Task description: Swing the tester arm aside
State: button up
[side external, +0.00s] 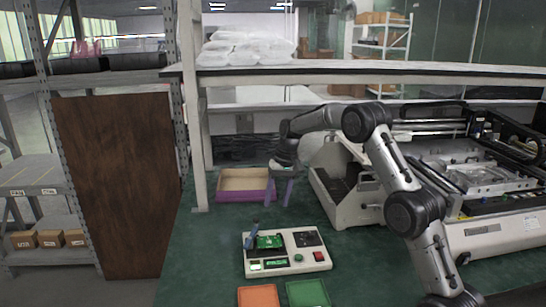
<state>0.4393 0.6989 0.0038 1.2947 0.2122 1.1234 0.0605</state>
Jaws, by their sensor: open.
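The tester (286,252) is a white box on the green table, with a green circuit board (269,242) on its top left.
A purple-sided tray (243,186) lies behind and left of my gripper. Orange (258,297) and green (308,293) trays lie at the front edge of the view. A large open machine (470,190) fills the right. The table left of the tester is clear.

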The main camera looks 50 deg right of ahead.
jog(key=s+a+r, duration=0.2)
jog(key=a+r, duration=0.1)
jog(key=r, duration=0.3)
jog(key=s+a+r+n+t, duration=0.1)
jog(key=s+a+r, duration=0.1)
jog(key=a+r, duration=0.2)
jog(key=s+a+r+n+t, duration=0.1)
jog(key=s+a+r, duration=0.1)
jog(key=r, duration=0.7)
jog(key=shift+s+a+r+h, duration=0.15)
jog(key=shift+s+a+h, duration=0.2)
jog(key=shift+a, duration=0.5)
jog(key=shift+w, duration=0.1)
